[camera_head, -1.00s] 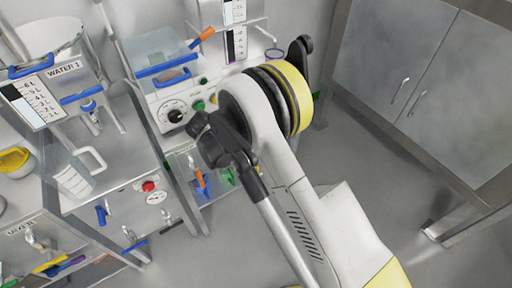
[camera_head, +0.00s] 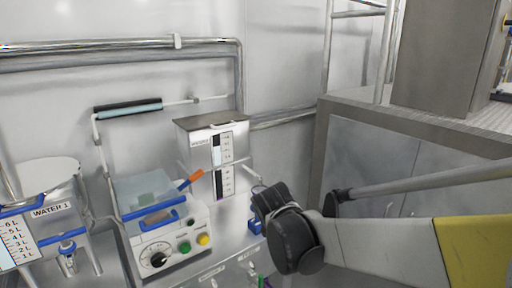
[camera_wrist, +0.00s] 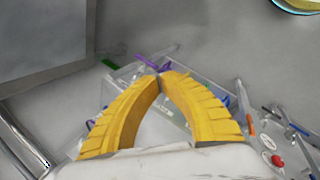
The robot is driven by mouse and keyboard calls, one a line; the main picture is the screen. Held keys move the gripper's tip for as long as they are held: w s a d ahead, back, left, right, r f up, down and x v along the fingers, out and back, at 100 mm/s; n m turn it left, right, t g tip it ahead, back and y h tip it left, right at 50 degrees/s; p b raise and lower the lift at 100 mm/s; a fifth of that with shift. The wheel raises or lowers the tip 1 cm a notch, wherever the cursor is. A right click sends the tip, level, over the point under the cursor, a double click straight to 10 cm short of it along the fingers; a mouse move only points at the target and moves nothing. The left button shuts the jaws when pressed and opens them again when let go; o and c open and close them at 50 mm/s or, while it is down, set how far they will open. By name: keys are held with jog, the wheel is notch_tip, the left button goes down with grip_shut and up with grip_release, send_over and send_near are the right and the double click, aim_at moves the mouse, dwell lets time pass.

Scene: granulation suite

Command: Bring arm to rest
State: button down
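My gripper (camera_wrist: 161,77) shows in the wrist view as two curved yellow fingers. Their tips meet, and nothing is seen held between them. Below and beyond the fingers, out of touch, lies grey equipment with coloured handles. In the head view my arm reaches in from the right with its elbow-like black joint near the middle; the gripper itself is not seen there.
A control box (camera_head: 168,252) with a dial and coloured buttons stands at lower left, beside the WATER 1 tank (camera_head: 50,180). A metal tank with a gauge (camera_head: 211,140) stands behind. A grey cabinet (camera_head: 375,160) stands at right, close behind my arm.

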jog(key=s+d+r+m+t+y, duration=0.1)
jog(key=s+d+r+m, duration=0.1)
jog(key=s+d+m, duration=0.3)
jog(key=s+d+r+m+t+y, duration=0.1)
jog(key=s+d+r+m, duration=0.2)
jog(key=s, duration=1.1)
jog(key=d+m, duration=0.2)
jog(key=m, duration=0.3)
jog(key=shift+m+t+y, duration=0.3)
jog(key=shift+m, duration=0.1)
